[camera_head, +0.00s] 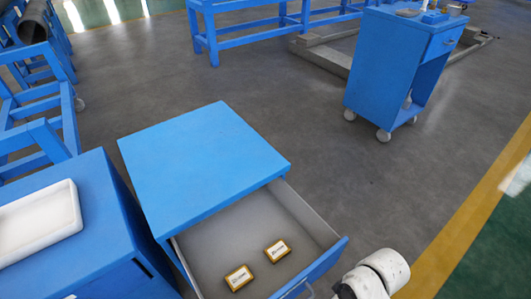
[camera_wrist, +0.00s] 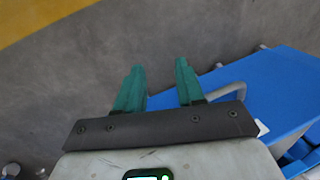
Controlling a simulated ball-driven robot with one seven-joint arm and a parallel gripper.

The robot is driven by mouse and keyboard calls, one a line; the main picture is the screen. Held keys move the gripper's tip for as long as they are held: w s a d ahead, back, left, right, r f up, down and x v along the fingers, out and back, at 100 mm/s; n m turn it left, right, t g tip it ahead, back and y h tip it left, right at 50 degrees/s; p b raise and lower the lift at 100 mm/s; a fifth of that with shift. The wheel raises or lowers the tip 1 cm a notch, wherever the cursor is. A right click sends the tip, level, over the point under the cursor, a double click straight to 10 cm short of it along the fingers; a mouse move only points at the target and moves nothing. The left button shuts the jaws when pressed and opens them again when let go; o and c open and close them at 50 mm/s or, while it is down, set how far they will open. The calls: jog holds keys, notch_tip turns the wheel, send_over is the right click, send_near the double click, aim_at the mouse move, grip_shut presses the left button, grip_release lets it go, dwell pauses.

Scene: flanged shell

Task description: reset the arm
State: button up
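My gripper (camera_wrist: 160,75) shows in the wrist view with two green fingers held apart and nothing between them. Beyond the fingers are grey floor and a blue surface with a grey handle (camera_wrist: 228,92). In the head view a white part of my arm (camera_head: 375,274) shows at the bottom right, beside the open drawer. My gripper is not visible in the head view.
A blue cabinet (camera_head: 200,165) has its drawer (camera_head: 215,255) pulled out, with two small yellow-edged boxes (camera_head: 239,277) (camera_head: 277,251) inside. A white tray (camera_head: 40,222) lies on the blue unit at left. A blue wheeled cart (camera_head: 395,65) stands at upper right. Middle floor is clear.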

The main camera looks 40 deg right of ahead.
notch_tip(320, 180, up, 22)
jog(key=w+d+n+h+p, duration=0.1)
jog(key=h+p, duration=0.2)
jog(key=p, duration=1.4)
jog(key=shift+w+t, duration=0.3)
jog(key=shift+w, duration=0.1)
